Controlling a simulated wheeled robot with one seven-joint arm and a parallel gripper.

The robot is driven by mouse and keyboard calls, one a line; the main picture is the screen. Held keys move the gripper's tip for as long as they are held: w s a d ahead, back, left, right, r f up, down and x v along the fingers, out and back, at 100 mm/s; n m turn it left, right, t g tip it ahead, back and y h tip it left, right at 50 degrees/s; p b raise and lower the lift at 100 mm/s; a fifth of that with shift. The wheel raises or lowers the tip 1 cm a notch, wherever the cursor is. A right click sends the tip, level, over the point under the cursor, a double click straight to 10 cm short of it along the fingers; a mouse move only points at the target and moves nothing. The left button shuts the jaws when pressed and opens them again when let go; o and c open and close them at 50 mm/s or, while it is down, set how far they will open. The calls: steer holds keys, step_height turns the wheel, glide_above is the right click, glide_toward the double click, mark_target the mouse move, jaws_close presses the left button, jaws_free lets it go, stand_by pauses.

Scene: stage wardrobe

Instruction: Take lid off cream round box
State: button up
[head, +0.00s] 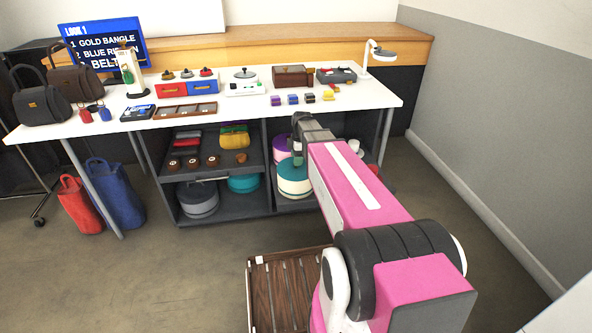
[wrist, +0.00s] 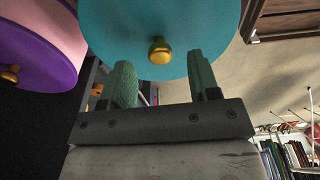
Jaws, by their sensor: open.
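The cream round box (head: 294,189) stands on the lower shelf under the table, with a teal lid (head: 292,170) on it. In the wrist view the teal lid (wrist: 120,30) fills the top middle, and its gold knob (wrist: 160,50) faces me. My gripper (wrist: 158,66) is open, with one green finger on each side of the knob in the picture. I cannot tell whether either finger touches it. In the head view my gripper (head: 297,148) hangs in front of the shelf opening, just above the box and partly covering it.
A purple-lidded pink round box (head: 281,146) stands close beside it, also in the wrist view (wrist: 30,55). The table top (head: 225,115) and shelf unit (head: 268,150) are close around my gripper. A slatted wooden tray (head: 285,290) lies near my base.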

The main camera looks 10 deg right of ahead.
step_height(320, 180, down, 3)
steer(key=shift+a+f, duration=0.1)
steer(key=shift+a, duration=0.05)
steer(key=c, duration=1)
